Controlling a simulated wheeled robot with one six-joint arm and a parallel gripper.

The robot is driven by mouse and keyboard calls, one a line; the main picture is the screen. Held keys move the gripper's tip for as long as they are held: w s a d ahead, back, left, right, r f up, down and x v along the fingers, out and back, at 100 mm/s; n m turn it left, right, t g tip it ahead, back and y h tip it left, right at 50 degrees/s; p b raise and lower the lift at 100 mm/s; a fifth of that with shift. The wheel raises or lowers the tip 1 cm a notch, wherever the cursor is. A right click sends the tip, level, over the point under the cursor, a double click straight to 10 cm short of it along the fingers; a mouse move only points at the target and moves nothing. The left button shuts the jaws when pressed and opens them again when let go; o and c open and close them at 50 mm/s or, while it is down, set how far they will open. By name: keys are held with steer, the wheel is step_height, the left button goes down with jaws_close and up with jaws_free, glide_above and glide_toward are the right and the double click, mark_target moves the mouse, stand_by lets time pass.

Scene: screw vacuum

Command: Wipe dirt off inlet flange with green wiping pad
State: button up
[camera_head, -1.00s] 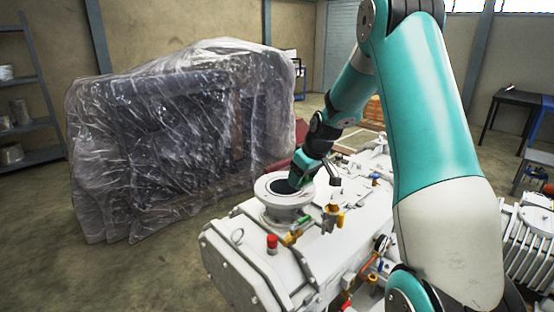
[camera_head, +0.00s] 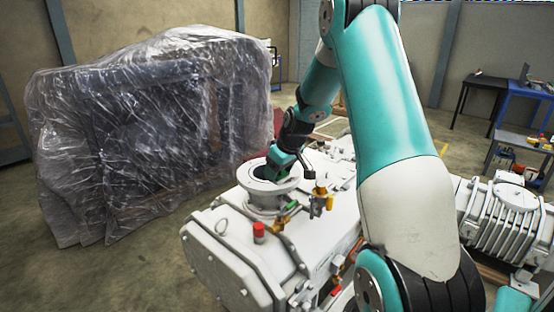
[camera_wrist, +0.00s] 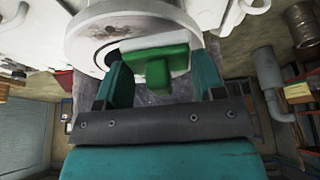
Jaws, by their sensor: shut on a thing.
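The inlet flange (camera_head: 252,184) is a round grey-white ring with a dark opening on top of the white vacuum pump (camera_head: 215,262). In the wrist view the flange ring (camera_wrist: 88,45) fills the top middle. My gripper (camera_wrist: 160,88) is shut on the green wiping pad (camera_wrist: 158,68), which has a green grip and a pale underside. The pad lies over the flange ring, across its near side in the wrist view; I cannot tell whether it touches. In the head view my gripper (camera_head: 275,168) is over the flange and largely hides the pad.
A red-capped fitting (camera_head: 259,232) and a brass valve (camera_head: 320,202) stand on the pump near the flange. A large plastic-wrapped object (camera_head: 140,125) stands behind at left. A ribbed grey machine (camera_head: 510,222) and tables (camera_head: 485,90) are at right.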

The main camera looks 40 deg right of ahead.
mark_target(294, 173)
step_height(294, 173, down, 2)
steer(key=shift+b, duration=0.5)
steer(key=shift+d+f, duration=0.1)
steer(key=shift+f, duration=0.15)
steer(key=shift+w+d+f, duration=0.1)
steer(key=shift+d+f, duration=0.05)
steer(key=shift+d, duration=1.4)
steer(key=shift+c, duration=0.4)
steer(key=shift+w+d+p, duration=0.2)
steer(key=shift+d+p, duration=0.5)
steer(key=shift+d, duration=2.55)
steer(key=shift+a, duration=0.3)
steer(key=shift+s+a+b, duration=0.15)
steer(key=shift+a+b, duration=0.2)
steer(key=shift+a, duration=2)
steer(key=shift+s+a+b, duration=0.15)
steer(key=shift+a+b, duration=0.15)
steer(key=shift+a, duration=2)
steer(key=shift+r+p, duration=0.4)
steer(key=shift+p, duration=0.05)
step_height(294, 173, up, 2)
steer(key=shift+w+p, duration=0.1)
steer(key=shift+p, duration=0.2)
steer(key=shift+r+p, duration=0.3)
steer(key=shift+r, duration=0.1)
steer(key=shift+r+p, duration=1.65)
steer(key=shift+r, duration=0.7)
steer(key=shift+f, duration=0.1)
